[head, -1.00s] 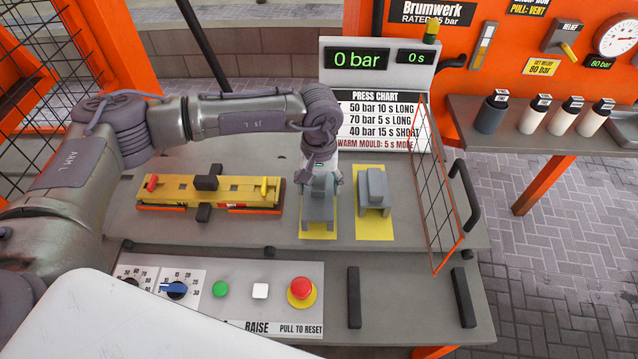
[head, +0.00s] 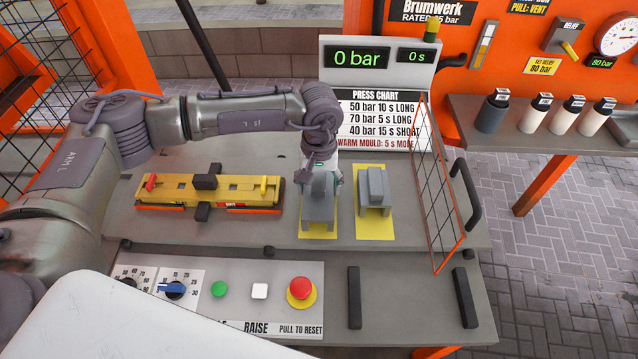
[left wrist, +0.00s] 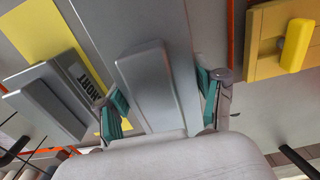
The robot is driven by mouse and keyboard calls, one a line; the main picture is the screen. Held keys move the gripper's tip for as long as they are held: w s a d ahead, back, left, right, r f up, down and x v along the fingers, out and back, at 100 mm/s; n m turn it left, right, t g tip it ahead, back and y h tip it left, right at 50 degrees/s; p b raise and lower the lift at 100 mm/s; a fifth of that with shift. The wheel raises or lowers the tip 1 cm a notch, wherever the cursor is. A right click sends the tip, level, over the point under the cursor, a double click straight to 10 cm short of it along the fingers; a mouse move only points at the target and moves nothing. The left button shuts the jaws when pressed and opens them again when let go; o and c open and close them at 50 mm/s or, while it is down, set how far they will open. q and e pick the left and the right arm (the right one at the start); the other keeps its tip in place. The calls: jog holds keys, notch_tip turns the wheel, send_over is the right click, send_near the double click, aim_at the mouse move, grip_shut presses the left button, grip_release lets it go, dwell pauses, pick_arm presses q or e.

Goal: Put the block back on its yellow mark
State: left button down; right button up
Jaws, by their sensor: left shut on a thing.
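A grey block (head: 319,208) with a raised grip bar is over the left yellow mark (head: 318,235) on the press bench. Yellow shows at the block's front edge; I cannot tell if the block touches the mark. My left gripper (head: 320,170) comes down from above and is shut on its bar. In the left wrist view, the green-padded fingers (left wrist: 163,108) are on both sides of the held block (left wrist: 158,85). A second grey block (head: 374,188) stands on the right yellow mark (head: 374,228); its side reads SHORT in the left wrist view. My right gripper is not in view.
A yellow mould (head: 225,188) with a red and a yellow handle lies left of the held block. A wire guard (head: 437,185) stands to the right. A control panel (head: 240,272) with buttons is in front. Bottles (head: 532,115) stand on the right shelf.

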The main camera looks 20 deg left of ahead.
pick_arm(q)
jog(key=shift+f+b, duration=0.1)
jog(key=shift+b, duration=0.25)
dwell(0.3)
jog(key=shift+f+b, duration=0.1)
jog(key=shift+b, duration=0.2)
jog(key=shift+f, duration=0.1)
dwell(0.4)
jog(key=shift+f+b, duration=0.3)
jog(key=shift+b, duration=0.45)
dwell(0.6)
jog(key=shift+c, duration=0.3)
grip_release()
jog(key=shift+o, duration=0.3)
jog(key=shift+s+f, duration=0.1)
